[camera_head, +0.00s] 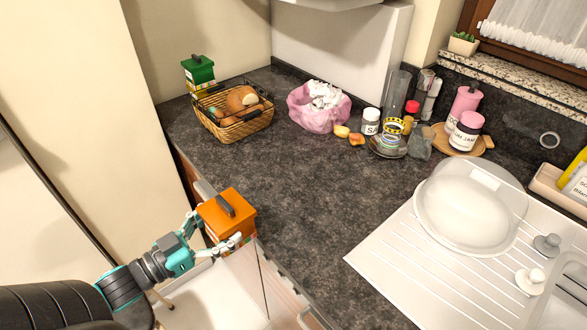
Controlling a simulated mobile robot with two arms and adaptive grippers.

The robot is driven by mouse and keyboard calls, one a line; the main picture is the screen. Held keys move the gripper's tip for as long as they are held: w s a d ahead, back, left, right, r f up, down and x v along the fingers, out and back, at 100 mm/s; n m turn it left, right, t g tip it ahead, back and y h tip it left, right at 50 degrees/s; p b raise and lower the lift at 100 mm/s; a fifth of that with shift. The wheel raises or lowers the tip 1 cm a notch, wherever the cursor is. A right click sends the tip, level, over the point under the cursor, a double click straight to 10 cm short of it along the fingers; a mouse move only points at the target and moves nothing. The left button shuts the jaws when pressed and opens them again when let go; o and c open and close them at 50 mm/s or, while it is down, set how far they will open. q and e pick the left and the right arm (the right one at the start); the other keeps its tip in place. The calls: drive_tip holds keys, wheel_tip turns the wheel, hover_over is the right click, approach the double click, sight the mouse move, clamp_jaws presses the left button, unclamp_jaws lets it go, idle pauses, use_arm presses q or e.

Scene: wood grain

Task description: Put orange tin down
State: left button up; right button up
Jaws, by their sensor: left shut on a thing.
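The orange tin (227,214) has a flat orange lid with a dark handle on top. It is in the lower left of the head view, at the left front edge of the dark countertop (290,200). My left gripper (220,240) is shut on the orange tin, with fingers at its near and left sides. The tin is upright or slightly tilted. I cannot tell whether its bottom touches anything, as the fingers hide its lower part. My right gripper is not in view.
A green tin (198,70) stands behind a wicker basket (235,125) of bread. The counter's middle is clear.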

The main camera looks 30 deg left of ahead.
use_arm(q)
drive_tip(key=w, duration=0.1)
drive_tip(key=w+r, duration=0.1)
drive_tip(key=w, duration=0.1)
drive_tip(key=shift+d+r+h, duration=0.1)
drive_tip(key=shift+r+h, duration=0.1)
drive_tip(key=shift+h, duration=0.1)
drive_tip(key=x, duration=0.4)
drive_tip(key=f+p+x, duration=0.1)
drive_tip(key=x, duration=0.4)
drive_tip(key=d+x, duration=0.1)
drive_tip(key=x, duration=0.4)
drive_tip(key=shift+s+a+f+p, duration=0.1)
drive_tip(key=shift+s+f+p, duration=0.1)
drive_tip(key=shift+f+p, duration=0.15)
wheel_tip(320, 180, down, 3)
drive_tip(key=shift+r+p, duration=0.1)
drive_tip(key=shift+p, duration=0.2)
drive_tip(key=shift+f, duration=0.35)
drive_tip(key=shift+f, duration=0.1)
drive_tip(key=o, duration=1.7)
drive_tip(key=shift+c, duration=0.2)
